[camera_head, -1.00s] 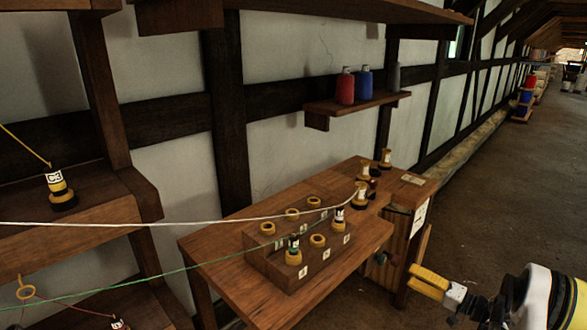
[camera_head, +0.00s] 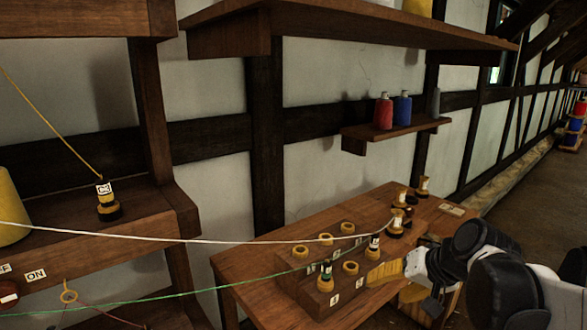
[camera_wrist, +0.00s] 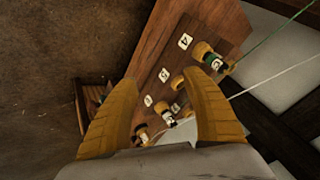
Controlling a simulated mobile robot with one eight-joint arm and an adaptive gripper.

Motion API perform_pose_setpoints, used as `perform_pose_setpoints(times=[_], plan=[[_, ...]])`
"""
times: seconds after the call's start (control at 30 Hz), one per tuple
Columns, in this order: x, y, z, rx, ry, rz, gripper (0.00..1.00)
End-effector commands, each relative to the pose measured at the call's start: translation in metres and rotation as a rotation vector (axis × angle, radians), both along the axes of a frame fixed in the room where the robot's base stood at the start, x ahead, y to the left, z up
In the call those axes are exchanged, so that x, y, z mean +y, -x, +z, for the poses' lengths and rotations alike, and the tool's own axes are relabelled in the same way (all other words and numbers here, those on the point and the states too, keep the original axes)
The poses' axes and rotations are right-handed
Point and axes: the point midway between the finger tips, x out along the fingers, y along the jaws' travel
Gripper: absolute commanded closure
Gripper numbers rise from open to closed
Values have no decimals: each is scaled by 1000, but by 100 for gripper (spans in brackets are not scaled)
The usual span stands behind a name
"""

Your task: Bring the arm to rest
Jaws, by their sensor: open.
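Beyond the fingers is the wooden socket block (camera_wrist: 155,68) with white number labels. A plug on the green cord (camera_wrist: 215,62) and a plug on the white cord (camera_wrist: 168,119) stand in or at the block. I cannot tell whether the fingers touch anything.
The bench (camera_head: 245,262) carries the block with yellow rings. White (camera_head: 200,239) and green (camera_head: 190,290) cords stretch across from the left. A shelf (camera_head: 115,225) holds a plug labelled C3 (camera_head: 107,205). A wall shelf (camera_head: 400,130) holds red and blue bottles. Open floor lies at the right.

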Motion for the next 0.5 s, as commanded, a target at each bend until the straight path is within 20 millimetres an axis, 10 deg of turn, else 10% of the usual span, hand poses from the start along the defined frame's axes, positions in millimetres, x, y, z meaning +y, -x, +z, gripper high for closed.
perform_pose_setpoints(times=[0.3, 0.5], plan=[[24, 124, -1, -34, 308, 76, 43], [20, 161, -11, -69, 424, 107, 43]])
